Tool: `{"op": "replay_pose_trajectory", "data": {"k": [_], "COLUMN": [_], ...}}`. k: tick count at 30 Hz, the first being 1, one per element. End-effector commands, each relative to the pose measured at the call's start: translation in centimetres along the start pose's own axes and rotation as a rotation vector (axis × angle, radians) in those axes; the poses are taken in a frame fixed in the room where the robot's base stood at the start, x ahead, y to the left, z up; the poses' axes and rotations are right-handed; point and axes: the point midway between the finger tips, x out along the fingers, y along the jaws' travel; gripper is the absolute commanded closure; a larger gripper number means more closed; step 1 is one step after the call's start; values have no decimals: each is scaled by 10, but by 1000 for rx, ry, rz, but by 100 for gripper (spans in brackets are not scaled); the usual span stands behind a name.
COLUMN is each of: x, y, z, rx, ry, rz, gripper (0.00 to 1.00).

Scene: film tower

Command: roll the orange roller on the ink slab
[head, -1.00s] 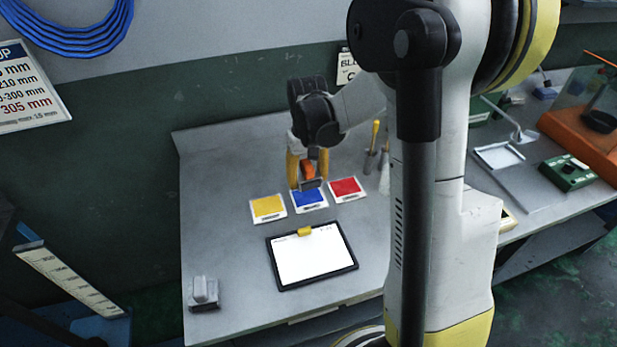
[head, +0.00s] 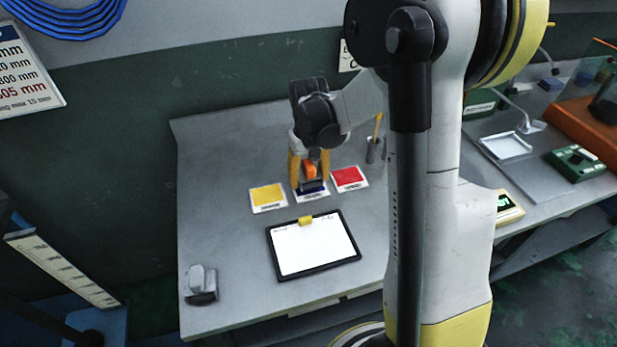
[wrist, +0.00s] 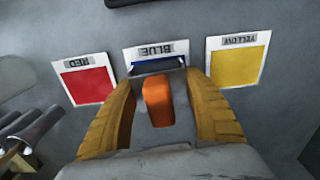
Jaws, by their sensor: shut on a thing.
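My gripper (head: 309,171) is shut on the orange roller (head: 309,169), whose orange handle (wrist: 158,100) shows between the yellow fingers in the wrist view. The roller's dark drum end is over the blue ink slab (head: 312,194), covering most of its blue; I cannot tell whether it touches. In the wrist view the slab's white edge marked BLUE (wrist: 155,50) shows beyond the roller. The yellow slab (head: 268,197) lies to the left and the red slab (head: 348,177) to the right in the head view.
A clipboard with white paper (head: 312,245) lies in front of the slabs. A grey block-like tool (head: 202,284) stands at the table's front left. Dark holders with a yellow-handled tool (head: 373,148) stand behind right.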

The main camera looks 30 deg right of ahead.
Motion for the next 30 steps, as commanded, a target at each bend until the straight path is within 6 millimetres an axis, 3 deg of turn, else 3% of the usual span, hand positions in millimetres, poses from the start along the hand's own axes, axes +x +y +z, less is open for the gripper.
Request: {"op": "replay_pose_trajectory", "data": {"k": [30], "x": [10], "y": [0], "z": [0], "rx": [0], "ry": [0], "rz": [0], "gripper": [68]}}
